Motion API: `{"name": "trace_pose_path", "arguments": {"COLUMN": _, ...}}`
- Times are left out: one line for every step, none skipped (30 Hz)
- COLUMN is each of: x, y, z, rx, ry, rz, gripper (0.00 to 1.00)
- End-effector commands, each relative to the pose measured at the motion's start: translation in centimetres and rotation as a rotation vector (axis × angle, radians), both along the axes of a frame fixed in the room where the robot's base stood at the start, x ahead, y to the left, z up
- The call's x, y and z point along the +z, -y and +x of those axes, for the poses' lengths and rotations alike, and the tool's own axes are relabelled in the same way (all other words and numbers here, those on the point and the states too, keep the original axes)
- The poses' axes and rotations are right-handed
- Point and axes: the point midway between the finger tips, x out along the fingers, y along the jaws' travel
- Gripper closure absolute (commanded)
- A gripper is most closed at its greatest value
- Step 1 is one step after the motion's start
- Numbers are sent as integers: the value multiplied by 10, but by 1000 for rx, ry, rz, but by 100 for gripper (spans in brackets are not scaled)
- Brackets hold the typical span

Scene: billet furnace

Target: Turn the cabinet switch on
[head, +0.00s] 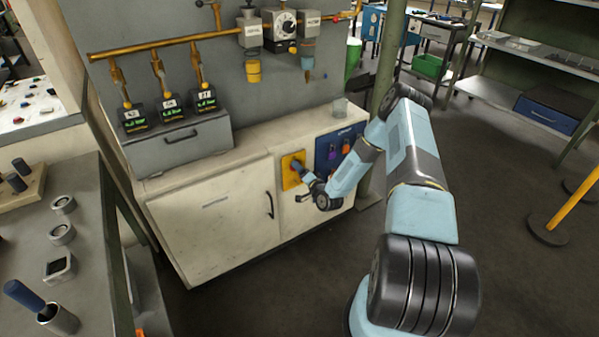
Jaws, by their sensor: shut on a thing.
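The cabinet (212,232) is cream-white and stands against the grey wall. A yellow switch plate (287,180) is on its front, to the right of the door handle. My light-blue arm reaches in from the right, and my gripper (299,168) is at the yellow plate. My gripper is shut on the switch, which is mostly hidden by the fingers and wrist. The switch's exact angle is too small to tell.
A blue panel (338,146) with small knobs is right of the yellow plate. A grey drawer box (178,145) with several gauges stands on the cabinet top. A bench (50,215) with metal parts is at left. A yellow post (572,205) stands on open floor at right.

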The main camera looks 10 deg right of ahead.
Motion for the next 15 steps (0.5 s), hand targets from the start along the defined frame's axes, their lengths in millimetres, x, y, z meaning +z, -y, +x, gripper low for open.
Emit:
{"name": "trace_pose_path", "arguments": {"x": -1, "y": 4, "z": 1, "rx": -7, "ry": -14, "rz": 41, "gripper": 58}}
{"name": "trace_pose_path", "arguments": {"x": -1, "y": 4, "z": 1, "rx": -6, "ry": -23, "rz": 66, "gripper": 58}}
{"name": "trace_pose_path", "arguments": {"x": -2, "y": 5, "z": 0, "rx": -7, "ry": -34, "rz": 102, "gripper": 58}}
{"name": "trace_pose_path", "arguments": {"x": -2, "y": 5, "z": 1, "rx": -8, "ry": -42, "rz": 127, "gripper": 58}}
{"name": "trace_pose_path", "arguments": {"x": -1, "y": 4, "z": 1, "rx": -7, "ry": -51, "rz": 154, "gripper": 58}}
{"name": "trace_pose_path", "arguments": {"x": -2, "y": 5, "z": 1, "rx": -8, "ry": -62, "rz": 186, "gripper": 58}}
{"name": "trace_pose_path", "arguments": {"x": -2, "y": 6, "z": 1, "rx": -8, "ry": -69, "rz": 209, "gripper": 58}}
{"name": "trace_pose_path", "arguments": {"x": -2, "y": 5, "z": 1, "rx": -8, "ry": -77, "rz": 234, "gripper": 58}}
{"name": "trace_pose_path", "arguments": {"x": -2, "y": 5, "z": 1, "rx": -8, "ry": -86, "rz": 263, "gripper": 58}}
{"name": "trace_pose_path", "arguments": {"x": -3, "y": 5, "z": 1, "rx": -8, "ry": -94, "rz": 284, "gripper": 58}}
{"name": "trace_pose_path", "arguments": {"x": -3, "y": 6, "z": 1, "rx": -8, "ry": -101, "rz": 305, "gripper": 58}}
{"name": "trace_pose_path", "arguments": {"x": -3, "y": 6, "z": 1, "rx": -8, "ry": -109, "rz": 330, "gripper": 58}}
{"name": "trace_pose_path", "arguments": {"x": -3, "y": 6, "z": 1, "rx": -8, "ry": -115, "rz": 349, "gripper": 58}}
{"name": "trace_pose_path", "arguments": {"x": -3, "y": 6, "z": 1, "rx": -8, "ry": -121, "rz": 366, "gripper": 58}}
{"name": "trace_pose_path", "arguments": {"x": -3, "y": 6, "z": 1, "rx": -8, "ry": -128, "rz": 387, "gripper": 58}}
